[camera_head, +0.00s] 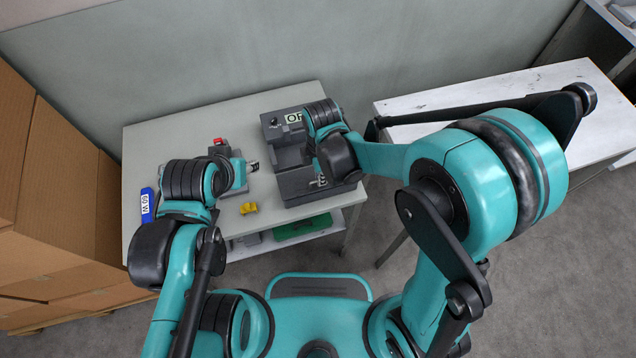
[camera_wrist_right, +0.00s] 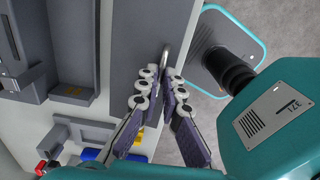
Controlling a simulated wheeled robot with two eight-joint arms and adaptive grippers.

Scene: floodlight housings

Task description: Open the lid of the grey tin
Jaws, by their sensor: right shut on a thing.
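The grey tin (camera_head: 296,186) is a dark grey, box-shaped thing on the table's right half, with a flat grey front part; the same front face shows in the right wrist view (camera_wrist_right: 130,45). A metal bar handle (camera_wrist_right: 166,52) is on that face. My right gripper (camera_wrist_right: 159,78) is shut on the handle; in the head view its fingers are mostly hidden by my right wrist (camera_head: 335,150). I cannot tell whether the lid is raised. My left wrist (camera_head: 185,180) is over the table's left half; its fingers are hidden.
The pale table (camera_head: 150,150) also holds a grey device (camera_head: 238,165) with a red part, a yellow piece (camera_head: 248,208) and a blue labelled item (camera_head: 147,205). A green item (camera_head: 300,227) lies on the lower shelf. Cardboard boxes (camera_head: 60,190) stand left; a white table (camera_head: 450,95) stands right.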

